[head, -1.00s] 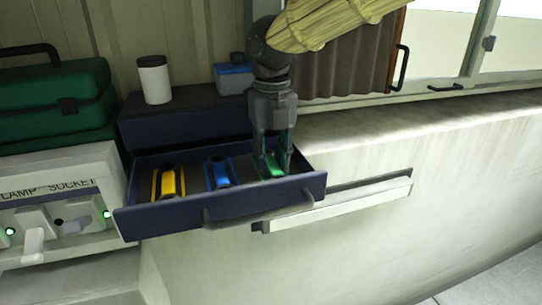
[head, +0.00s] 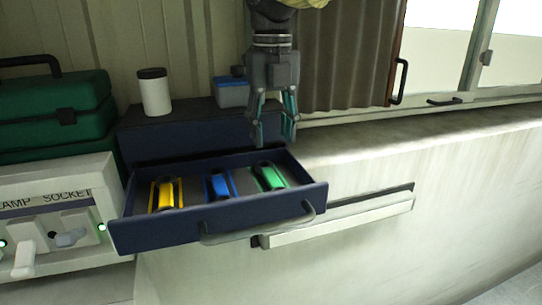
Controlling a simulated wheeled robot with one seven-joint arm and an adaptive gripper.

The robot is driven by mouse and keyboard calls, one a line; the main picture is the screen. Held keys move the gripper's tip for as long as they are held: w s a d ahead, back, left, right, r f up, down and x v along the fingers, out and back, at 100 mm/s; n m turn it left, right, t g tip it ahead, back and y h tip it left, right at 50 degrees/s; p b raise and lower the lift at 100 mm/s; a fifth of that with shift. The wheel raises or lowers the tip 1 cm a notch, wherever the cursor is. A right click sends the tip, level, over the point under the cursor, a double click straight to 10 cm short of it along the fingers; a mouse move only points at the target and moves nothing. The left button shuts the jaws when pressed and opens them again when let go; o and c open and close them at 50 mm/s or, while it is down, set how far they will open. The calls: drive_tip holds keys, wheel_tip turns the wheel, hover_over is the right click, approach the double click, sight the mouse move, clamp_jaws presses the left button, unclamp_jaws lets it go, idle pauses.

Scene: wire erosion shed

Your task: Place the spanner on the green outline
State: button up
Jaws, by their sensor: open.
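The open blue drawer (head: 262,228) holds three coloured places in a row, each with an elongated item lying in it. The green item (head: 269,177) lies at the right, on the green outline (head: 281,176). A blue item (head: 219,186) lies in the middle and a yellow item (head: 165,194) at the left, each with dark parts. The items are too small to tell by shape which one is the spanner. My gripper (head: 273,134) is open and empty, pointing down above the drawer's back right part, apart from the green item.
A dark blue cabinet top (head: 190,117) behind the drawer carries a white jar (head: 155,93) and a blue box (head: 233,92). A green case (head: 55,107) and a lamp socket panel (head: 55,208) stand at the left. The pale ledge at the right is clear.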

drive_tip(key=shift+r, duration=1.65)
